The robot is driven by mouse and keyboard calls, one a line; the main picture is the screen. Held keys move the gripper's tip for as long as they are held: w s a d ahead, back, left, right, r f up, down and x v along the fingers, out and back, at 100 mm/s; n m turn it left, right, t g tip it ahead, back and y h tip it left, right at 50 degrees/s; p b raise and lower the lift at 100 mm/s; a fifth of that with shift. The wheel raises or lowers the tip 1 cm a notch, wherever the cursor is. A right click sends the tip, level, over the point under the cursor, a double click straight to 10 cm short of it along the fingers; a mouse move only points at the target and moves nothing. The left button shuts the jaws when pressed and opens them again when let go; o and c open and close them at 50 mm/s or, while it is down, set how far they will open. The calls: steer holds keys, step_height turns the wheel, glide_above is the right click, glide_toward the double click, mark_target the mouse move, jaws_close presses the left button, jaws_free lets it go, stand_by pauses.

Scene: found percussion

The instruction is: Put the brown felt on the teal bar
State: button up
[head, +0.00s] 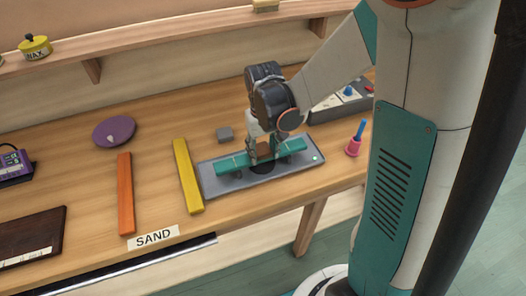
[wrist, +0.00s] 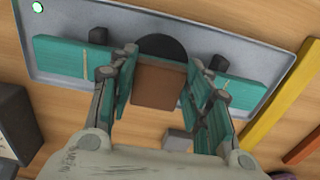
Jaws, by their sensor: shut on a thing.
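The teal bar (head: 232,162) lies across dark supports on a grey tray (head: 218,187); its two ends also show in the wrist view (wrist: 62,62). My gripper (head: 264,152) is over the middle of the bar, pointing down. Its fingers, also in the wrist view (wrist: 160,95), are shut on the brown felt (wrist: 158,86), a small brown block held between them. The felt (head: 262,148) covers the bar's middle in the wrist view. I cannot tell whether it touches the bar. A black disc (wrist: 162,46) shows on the tray behind it.
A yellow bar (head: 187,175) and an orange bar (head: 125,194) lie left of the tray. A small grey block (head: 225,133) sits just behind it. A pink holder (head: 353,146) and a grey control box (head: 338,103) are to the right. A purple disc (head: 114,132) lies further left.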

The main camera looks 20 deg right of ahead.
steer(key=shift+f, duration=0.15)
steer(key=o, duration=0.8)
steer(key=shift+c, duration=0.2)
